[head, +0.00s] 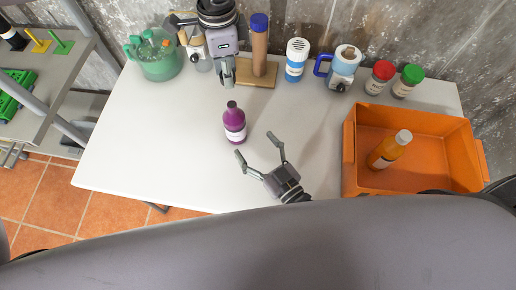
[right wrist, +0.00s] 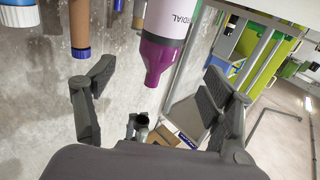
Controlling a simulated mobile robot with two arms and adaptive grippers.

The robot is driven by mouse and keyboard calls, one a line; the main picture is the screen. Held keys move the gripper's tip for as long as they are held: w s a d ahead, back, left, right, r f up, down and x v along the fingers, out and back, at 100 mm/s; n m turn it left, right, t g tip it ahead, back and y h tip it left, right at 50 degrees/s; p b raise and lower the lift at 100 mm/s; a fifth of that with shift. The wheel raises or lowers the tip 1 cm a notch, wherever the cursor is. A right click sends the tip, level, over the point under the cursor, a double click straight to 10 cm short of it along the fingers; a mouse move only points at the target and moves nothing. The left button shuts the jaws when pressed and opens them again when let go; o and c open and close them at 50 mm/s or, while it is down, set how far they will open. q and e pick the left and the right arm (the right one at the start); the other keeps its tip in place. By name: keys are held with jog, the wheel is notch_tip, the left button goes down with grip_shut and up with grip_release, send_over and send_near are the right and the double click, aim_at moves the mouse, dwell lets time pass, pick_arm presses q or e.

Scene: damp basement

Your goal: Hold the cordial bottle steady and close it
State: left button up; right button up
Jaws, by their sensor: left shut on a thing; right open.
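The purple cordial bottle (head: 234,124) stands upright on the white table, with a pale label and a dark neck. In the right wrist view the bottle (right wrist: 164,48) appears upside down, between and beyond the fingers, with no cap visible on its neck. My left gripper (head: 228,84) is above and behind the bottle, apart from it. It is shut on a small dark thing, apparently the cap, largely hidden by the fingers; the gripper also shows in the right wrist view (right wrist: 139,126). My right gripper (head: 259,157) is open and empty, in front and to the right of the bottle.
The left tabletop is clear.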

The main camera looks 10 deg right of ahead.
jog(key=x, duration=1.1)
jog(key=shift+w, duration=0.1)
jog(key=shift+c, duration=0.3)
pick_arm(q)
jog(key=shift+f, duration=0.1)
pick_arm(e)
jog(key=c, duration=1.6)
pick_arm(q)
send_over(231, 105)
notch_tip(231, 105, down, 6)
jog(key=shift+f, duration=0.15)
pick_arm(e)
jog(key=shift+c, duration=0.2)
